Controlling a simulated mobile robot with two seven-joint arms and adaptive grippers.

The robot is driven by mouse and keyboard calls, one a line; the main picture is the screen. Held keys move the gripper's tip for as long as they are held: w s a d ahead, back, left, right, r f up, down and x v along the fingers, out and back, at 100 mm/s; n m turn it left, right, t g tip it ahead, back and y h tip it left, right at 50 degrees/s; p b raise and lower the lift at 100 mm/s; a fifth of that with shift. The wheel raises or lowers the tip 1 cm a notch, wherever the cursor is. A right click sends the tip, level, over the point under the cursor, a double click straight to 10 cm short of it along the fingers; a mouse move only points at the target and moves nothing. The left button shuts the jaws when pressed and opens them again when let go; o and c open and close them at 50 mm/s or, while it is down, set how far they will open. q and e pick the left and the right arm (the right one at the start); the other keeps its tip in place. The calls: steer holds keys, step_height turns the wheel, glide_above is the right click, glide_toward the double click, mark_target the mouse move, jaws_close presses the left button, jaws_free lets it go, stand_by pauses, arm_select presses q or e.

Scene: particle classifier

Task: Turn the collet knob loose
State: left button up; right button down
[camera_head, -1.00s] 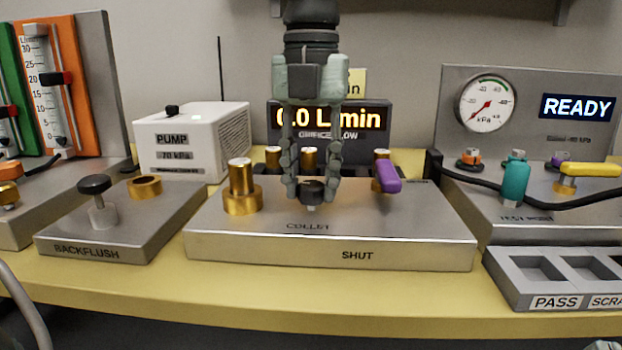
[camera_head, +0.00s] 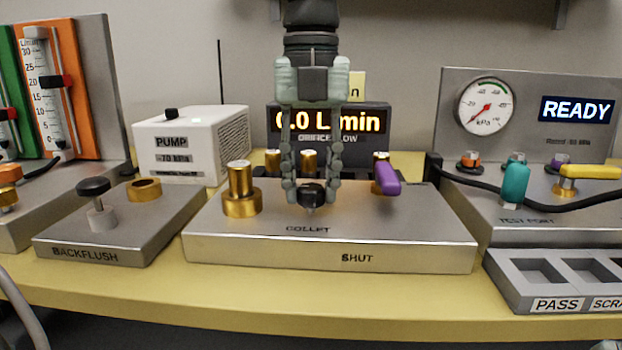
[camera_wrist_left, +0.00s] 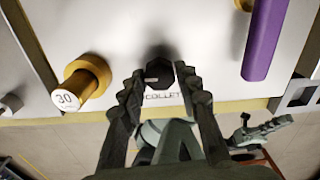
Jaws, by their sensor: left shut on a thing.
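The collet knob (camera_head: 311,194) is a small dark knob on the metal block marked COLLET and SHUT (camera_head: 420,238). My left gripper (camera_head: 310,198) comes down from above and is shut on the knob, one finger on each side. In the left wrist view the dark knob (camera_wrist_left: 158,72) shows between the toothed fingers (camera_wrist_left: 160,80), just beside the COLLET label. The fingers partly hide the knob's sides. A grey-green part, apparently my right arm and its gripper (camera_wrist_left: 265,130), shows small in the left wrist view; its jaws are unclear.
A flow display (camera_head: 350,118) stands behind. The backflush block (camera_head: 130,240) is at left, the sorting tray (camera_head: 505,283) at right.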

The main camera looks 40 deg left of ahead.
mark_target(311, 187)
arm_select(q)
steer(key=o, duration=1.2)
steer(key=shift+c, duration=0.2)
steer(key=shift+r, duration=0.1)
step_height(311, 187, up, 12)
